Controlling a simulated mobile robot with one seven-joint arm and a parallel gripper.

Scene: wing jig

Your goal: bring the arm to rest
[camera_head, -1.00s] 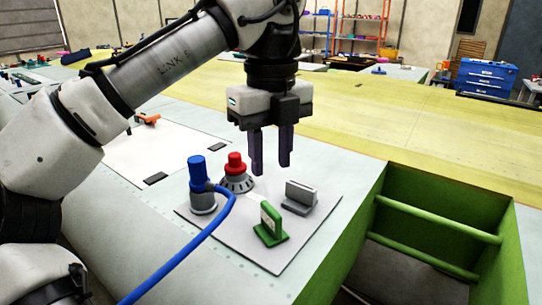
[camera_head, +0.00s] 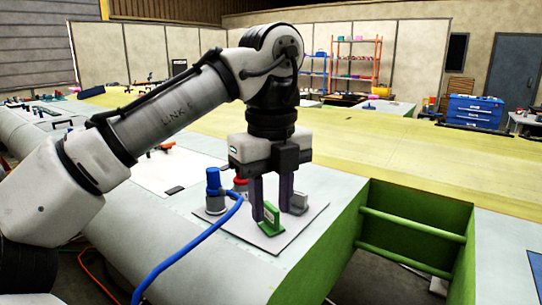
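My gripper (camera_head: 272,207) points straight down over the grey mat (camera_head: 268,245). In the picture the fingers overlap the green block (camera_head: 271,224) and the grey slotted block (camera_head: 298,202). I cannot tell whether the fingertips touch anything. My arm reaches in from the left, bent at the elbow above the table.
A blue plug with a blue hose (camera_head: 188,250) stands at the mat's left, the hose running to the front. A red knob (camera_head: 240,186) is partly hidden behind the fingers. A green-framed opening (camera_head: 415,225) lies to the right. A yellow surface (camera_head: 400,140) stretches behind.

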